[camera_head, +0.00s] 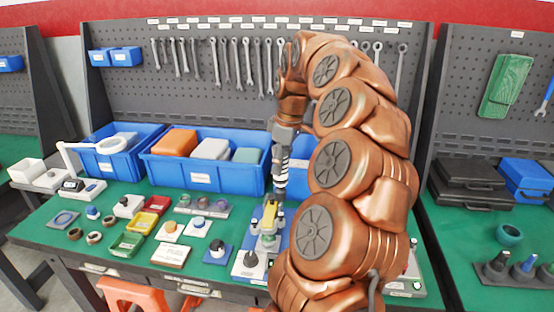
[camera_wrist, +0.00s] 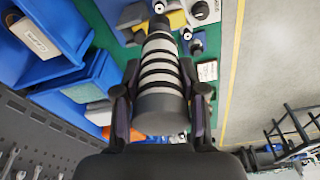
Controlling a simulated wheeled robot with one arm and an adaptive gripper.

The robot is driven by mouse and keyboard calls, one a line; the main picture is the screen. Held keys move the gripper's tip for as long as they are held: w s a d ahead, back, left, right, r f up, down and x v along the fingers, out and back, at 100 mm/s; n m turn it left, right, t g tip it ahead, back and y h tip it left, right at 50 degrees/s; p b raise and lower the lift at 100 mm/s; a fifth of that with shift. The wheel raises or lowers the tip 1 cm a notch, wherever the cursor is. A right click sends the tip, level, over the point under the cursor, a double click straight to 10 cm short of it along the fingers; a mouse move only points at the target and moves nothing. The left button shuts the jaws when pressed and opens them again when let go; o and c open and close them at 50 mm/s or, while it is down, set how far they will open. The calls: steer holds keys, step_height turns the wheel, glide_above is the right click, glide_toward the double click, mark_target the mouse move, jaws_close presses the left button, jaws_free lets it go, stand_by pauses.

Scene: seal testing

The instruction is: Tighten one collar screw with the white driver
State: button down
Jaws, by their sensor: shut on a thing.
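My gripper (camera_head: 281,152) points down over the workbench and is shut on the white driver (camera_head: 281,183), which has black bands. In the wrist view, the driver (camera_wrist: 161,75) lies between the two fingers of my gripper (camera_wrist: 160,108) and points away from the camera. Below it in the head view stands a test fixture (camera_head: 268,226) with a yellow part on top. The driver's tip is close above the fixture; I cannot tell whether they touch. The collar screws are too small to make out.
Blue bins (camera_head: 205,170) with boxes line the back of the green bench (camera_head: 60,245). Small trays, rings and blocks lie left of the fixture, including a yellow tray (camera_head: 157,204) and a red tray (camera_head: 143,221). Wrenches hang on the pegboard (camera_head: 125,75). My arm hides the bench's right side.

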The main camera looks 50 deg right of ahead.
mark_target(282, 185)
steer(key=shift+f+b, duration=0.85)
steer(key=shift+f, duration=1.5)
steer(key=shift+s, duration=0.1)
steer(key=shift+f+b, duration=0.85)
steer(key=shift+f, duration=0.15)
stand_by(1.0)
steer(key=shift+f+b, duration=0.4)
steer(key=shift+b, duration=0.35)
stand_by(2.8)
